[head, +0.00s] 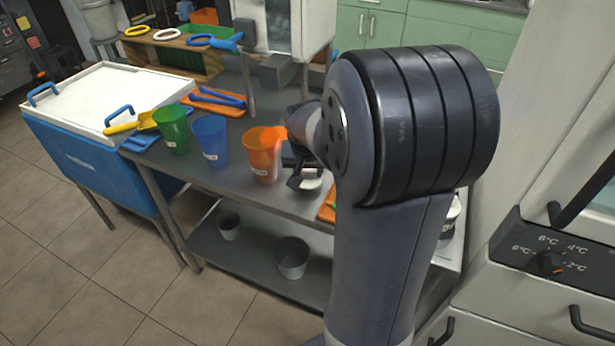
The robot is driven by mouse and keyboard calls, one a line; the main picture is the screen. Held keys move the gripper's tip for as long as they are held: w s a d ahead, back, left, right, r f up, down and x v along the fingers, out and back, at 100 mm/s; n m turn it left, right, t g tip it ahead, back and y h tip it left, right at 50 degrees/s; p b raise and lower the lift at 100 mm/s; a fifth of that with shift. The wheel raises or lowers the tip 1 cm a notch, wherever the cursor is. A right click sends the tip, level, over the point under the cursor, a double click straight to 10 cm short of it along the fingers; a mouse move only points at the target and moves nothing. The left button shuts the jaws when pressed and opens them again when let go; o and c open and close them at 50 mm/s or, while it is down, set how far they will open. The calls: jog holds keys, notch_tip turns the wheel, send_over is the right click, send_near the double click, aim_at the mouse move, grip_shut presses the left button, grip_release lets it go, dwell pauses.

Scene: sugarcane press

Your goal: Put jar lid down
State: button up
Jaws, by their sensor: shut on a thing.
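My gripper (296,181) is low over the front part of the metal table, just right of the orange cup, with my arm covering much of it. It is shut on what looks like the jar lid (312,184), a small pale round piece at the dark fingers. The lid is partly hidden, and I cannot tell whether it touches the tabletop. No jar can be made out clearly near it.
Green (173,130), blue (211,140) and orange (263,155) cups stand left of my gripper. An orange tray (215,104) lies behind them. A blue cooler with a white lid (105,100) is at left. Grey pots (292,258) sit on the lower shelf.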

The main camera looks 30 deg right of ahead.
jog(key=shift+f, duration=1.1)
jog(key=shift+f+b, duration=0.25)
jog(key=shift+b, duration=0.05)
jog(key=o, duration=0.9)
jog(key=shift+r, duration=0.1)
jog(key=shift+o, duration=0.2)
jog(key=shift+r+p, duration=0.35)
jog(key=shift+r, duration=0.2)
jog(key=p+v, duration=0.1)
jog(key=v, duration=1)
jog(key=shift+s, duration=0.1)
